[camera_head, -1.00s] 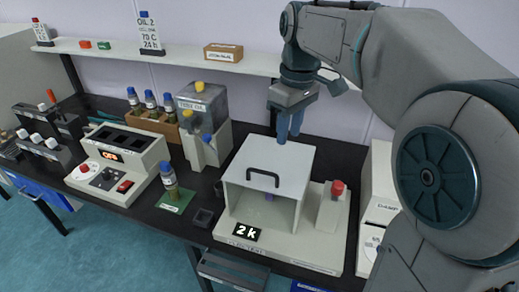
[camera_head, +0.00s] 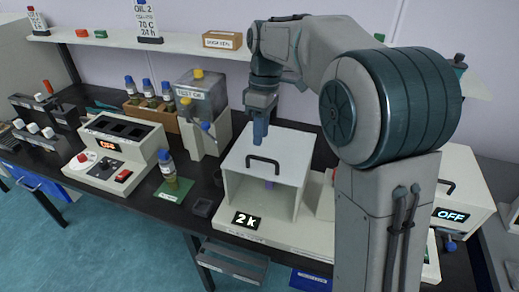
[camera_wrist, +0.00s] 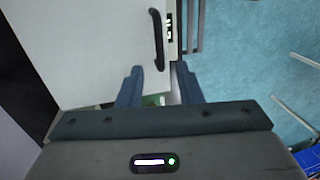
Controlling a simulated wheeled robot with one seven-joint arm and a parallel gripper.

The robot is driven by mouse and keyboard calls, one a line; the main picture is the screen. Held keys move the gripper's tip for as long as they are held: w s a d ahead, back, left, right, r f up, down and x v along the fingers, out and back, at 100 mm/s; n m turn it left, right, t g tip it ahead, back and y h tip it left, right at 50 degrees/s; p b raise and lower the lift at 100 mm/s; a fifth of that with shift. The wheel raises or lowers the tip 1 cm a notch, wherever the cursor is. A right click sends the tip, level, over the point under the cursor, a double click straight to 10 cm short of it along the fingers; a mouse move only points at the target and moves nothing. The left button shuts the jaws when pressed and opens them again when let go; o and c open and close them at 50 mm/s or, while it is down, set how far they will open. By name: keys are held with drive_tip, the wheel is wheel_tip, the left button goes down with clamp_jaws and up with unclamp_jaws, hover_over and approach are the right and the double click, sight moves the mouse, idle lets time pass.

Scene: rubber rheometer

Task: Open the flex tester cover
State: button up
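The flex tester is the pale box unit in the middle of the bench, with a 2k display (camera_head: 246,221) on its front. Its white cover (camera_head: 285,148) has a black bar handle (camera_head: 263,161) near the front edge of the top; the front of the box looks open. My gripper (camera_head: 260,141) points down over the back left part of the cover, behind the handle. In the wrist view my gripper (camera_wrist: 160,75) has its blue fingers apart with nothing between them. The handle (camera_wrist: 157,40) shows beyond the fingertips, apart from them, on the white cover (camera_wrist: 95,45).
A test oil dispenser (camera_head: 200,100) stands close to the left. A bottle on a green pad (camera_head: 174,189) and a heater block (camera_head: 118,145) are further left. A wall shelf (camera_head: 180,43) runs behind. A machine reading OFF (camera_head: 452,215) is to the right.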

drive_tip(key=shift+s+a+f, duration=0.1)
drive_tip(key=shift+s+f, duration=0.05)
drive_tip(key=shift+f, duration=0.75)
drive_tip(key=shift+s+a+f, duration=0.1)
drive_tip(key=shift+s+f, duration=0.1)
drive_tip(key=shift+f, duration=0.65)
drive_tip(key=shift+s+f, duration=0.15)
drive_tip(key=shift+f, duration=0.75)
clamp_jaws()
